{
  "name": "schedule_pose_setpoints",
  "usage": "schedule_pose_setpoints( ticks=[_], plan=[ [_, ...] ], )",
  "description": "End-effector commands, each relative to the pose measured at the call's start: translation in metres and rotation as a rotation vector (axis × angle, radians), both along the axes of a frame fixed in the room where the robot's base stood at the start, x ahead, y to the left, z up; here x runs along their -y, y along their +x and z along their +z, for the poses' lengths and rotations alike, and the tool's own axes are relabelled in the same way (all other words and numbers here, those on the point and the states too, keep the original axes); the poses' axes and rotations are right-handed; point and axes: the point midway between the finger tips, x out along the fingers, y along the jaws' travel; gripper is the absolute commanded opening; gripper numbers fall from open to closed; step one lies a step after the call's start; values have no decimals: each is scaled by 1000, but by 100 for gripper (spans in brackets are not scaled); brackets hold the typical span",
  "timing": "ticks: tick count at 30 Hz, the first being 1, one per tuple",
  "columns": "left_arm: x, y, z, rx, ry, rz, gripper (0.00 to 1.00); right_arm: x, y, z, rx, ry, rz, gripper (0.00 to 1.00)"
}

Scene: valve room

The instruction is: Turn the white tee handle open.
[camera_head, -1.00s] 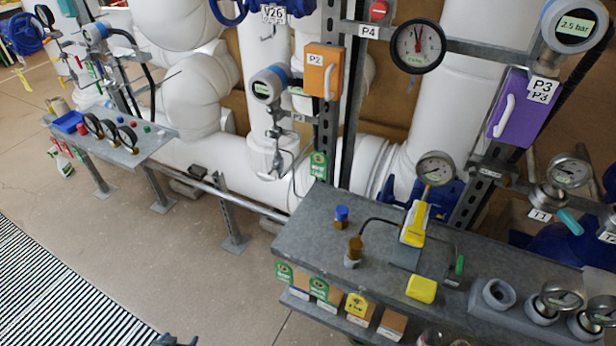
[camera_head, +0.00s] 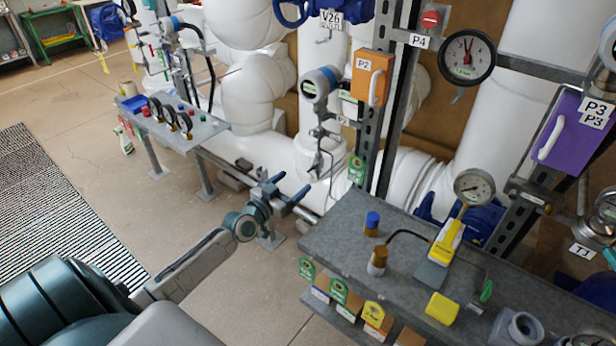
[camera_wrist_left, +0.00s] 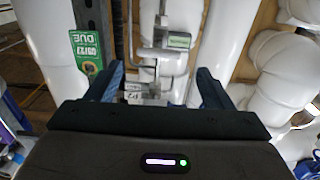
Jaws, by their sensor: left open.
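My left gripper (camera_head: 289,186) is open and empty, in front of the white pipes. Its fingers show apart in the left wrist view (camera_wrist_left: 161,84). A grey metal valve block (camera_head: 322,132) hangs below a blue-and-grey gauge head (camera_head: 320,84), above and beyond the gripper. In the left wrist view, grey fittings (camera_wrist_left: 146,93) and thin tubing show between the fingers, with a gap to them. I cannot clearly tell which small part is the white tee handle. My right gripper is not in view.
A grey bench (camera_head: 345,235) stands to the right of the gripper, with a yellow gauge tool (camera_head: 446,240) and a yellow block (camera_head: 441,308). A green tag (camera_head: 356,169) hangs beside a slotted upright. A small gauge table (camera_head: 205,130) stands at left. The floor between is clear.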

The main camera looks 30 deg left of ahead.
Motion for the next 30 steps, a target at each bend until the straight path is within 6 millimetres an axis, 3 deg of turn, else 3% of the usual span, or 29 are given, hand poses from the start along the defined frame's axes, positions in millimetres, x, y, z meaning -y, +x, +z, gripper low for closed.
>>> schedule_pose_setpoints(
  ticks=[3,10,24,30],
  plan=[
    [2,23,-2,3,-3,1,75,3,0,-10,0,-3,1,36],
    [4,54,-1,1,-2,1,75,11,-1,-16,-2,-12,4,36],
    [5,65,0,-1,0,-1,75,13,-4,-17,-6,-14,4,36],
    [5,65,0,-1,0,-1,35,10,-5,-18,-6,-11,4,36]
  ],
)
